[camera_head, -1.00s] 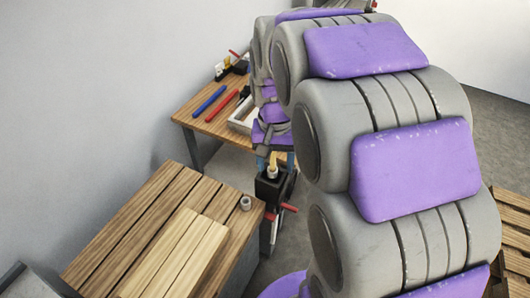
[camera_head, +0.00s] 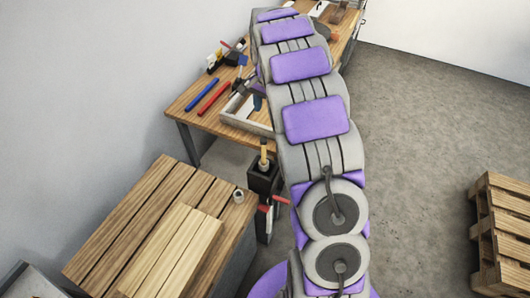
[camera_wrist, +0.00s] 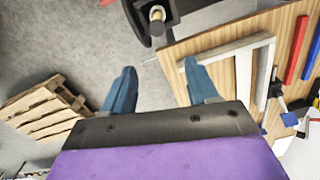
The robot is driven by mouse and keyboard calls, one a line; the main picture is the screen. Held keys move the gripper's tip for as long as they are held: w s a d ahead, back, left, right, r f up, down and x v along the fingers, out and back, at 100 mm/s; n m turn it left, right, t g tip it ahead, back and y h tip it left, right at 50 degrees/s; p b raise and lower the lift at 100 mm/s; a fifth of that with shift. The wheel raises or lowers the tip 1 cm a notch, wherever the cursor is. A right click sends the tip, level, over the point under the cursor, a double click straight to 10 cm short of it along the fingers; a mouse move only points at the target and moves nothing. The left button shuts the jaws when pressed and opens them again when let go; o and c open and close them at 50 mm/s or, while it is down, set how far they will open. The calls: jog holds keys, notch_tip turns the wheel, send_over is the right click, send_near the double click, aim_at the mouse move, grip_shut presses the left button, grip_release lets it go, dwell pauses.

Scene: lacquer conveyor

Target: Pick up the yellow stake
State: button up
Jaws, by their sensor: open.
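A yellowish stick (camera_head: 264,150) stands upright in a black holder (camera_head: 265,177), beside the work table. No other yellow stake is clear. In the wrist view the stick's pale end (camera_wrist: 157,14) shows at the top, in the black holder (camera_wrist: 170,8). My gripper (camera_wrist: 160,66) has its two blue fingers spread apart with nothing between them. The stick lies beyond the fingertips, apart from them. In the head view my arm hides most of my gripper; a blue finger (camera_head: 258,103) shows over the tray.
A wooden table (camera_head: 190,120) holds a blue bar (camera_head: 202,95), a red bar (camera_head: 213,99) and a white-edged tray (camera_head: 240,122). A slatted wooden bench (camera_head: 120,225) with a small grey cup (camera_head: 239,196) stands nearer. Pallets (camera_head: 500,235) stand at right; open floor (camera_head: 415,130) lies between.

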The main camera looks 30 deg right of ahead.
aim_at(263, 140)
jog(key=f, duration=0.3)
jog(key=a+f+b, duration=0.1)
jog(key=f, duration=0.2)
jog(key=a+f, duration=0.1)
jog(key=f, duration=0.2)
jog(key=shift+a+f, duration=0.25)
jog(key=shift+f, duration=0.15)
jog(key=d+f, duration=0.1)
jog(key=s+d+f+b, duration=0.1)
jog(key=shift+f, duration=0.35)
jog(key=a+f, duration=0.2)
jog(key=shift+f+b, duration=0.3)
jog(key=shift+f, duration=0.05)
jog(key=shift+a, duration=0.15)
jog(key=shift+d, duration=0.9)
jog(key=c, duration=0.5)
jog(key=shift+c, duration=0.8)
jog(key=shift+a, duration=0.7)
grip_shut()
jog(key=shift+d, duration=0.15)
